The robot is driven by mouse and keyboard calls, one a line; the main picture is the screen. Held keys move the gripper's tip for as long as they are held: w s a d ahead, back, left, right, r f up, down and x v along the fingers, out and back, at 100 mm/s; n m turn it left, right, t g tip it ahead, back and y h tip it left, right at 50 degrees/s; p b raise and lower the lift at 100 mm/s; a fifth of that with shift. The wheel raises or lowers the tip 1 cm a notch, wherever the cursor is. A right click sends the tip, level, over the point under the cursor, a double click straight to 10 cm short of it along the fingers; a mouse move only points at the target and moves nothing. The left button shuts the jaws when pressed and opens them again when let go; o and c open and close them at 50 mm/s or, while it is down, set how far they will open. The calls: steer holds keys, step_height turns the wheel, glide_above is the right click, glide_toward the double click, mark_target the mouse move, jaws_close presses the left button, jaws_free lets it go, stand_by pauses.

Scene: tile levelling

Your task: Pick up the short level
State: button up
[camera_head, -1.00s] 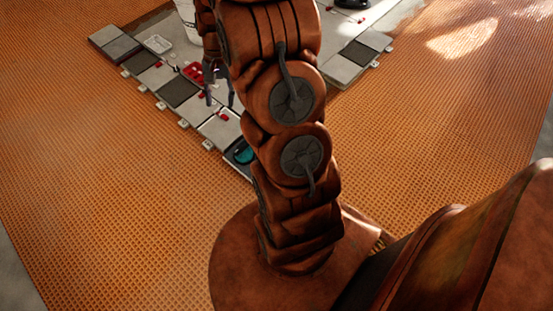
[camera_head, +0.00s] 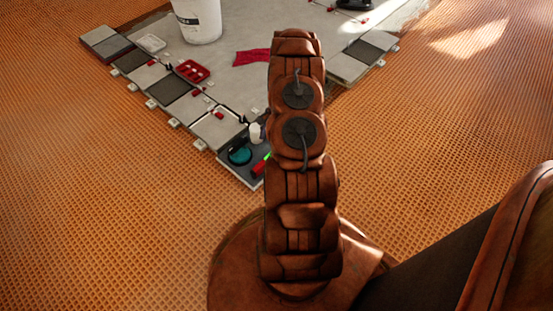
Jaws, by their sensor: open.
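A short red bar with a bright green spot (camera_head: 260,167), which looks like the short level, lies on the dark tray (camera_head: 234,174) at the near corner of the tile rows. My arm hides its right end. A round teal thing (camera_head: 240,155) lies just left of it on the same tray. My gripper does not show; the upper arm links stand upright in front of where it could be, so its distance from the level cannot be told.
A row of grey and dark tiles (camera_head: 175,88) with small clips runs up to the left. A red tray (camera_head: 192,71), a white tray (camera_head: 151,43), a white bucket (camera_head: 200,22) and a red cloth (camera_head: 251,57) lie beyond. Orange matting (camera_head: 90,190) is clear at left.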

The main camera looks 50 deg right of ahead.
steer(key=f, duration=0.2)
steer(key=s+d+f, duration=0.1)
steer(key=shift+f+m+b, duration=0.25)
steer(key=shift+m+b, duration=0.05)
steer(key=shift+f, duration=0.35)
steer(key=shift+b+x, duration=0.65)
steer(key=shift+x, duration=0.6)
steer(key=b+x, duration=0.2)
steer(key=x, duration=0.1)
steer(key=b+x, duration=0.1)
steer(key=x, duration=0.1)
steer(key=shift+s+a+r, duration=0.25)
steer(key=shift+s+a, duration=0.15)
jaws_close()
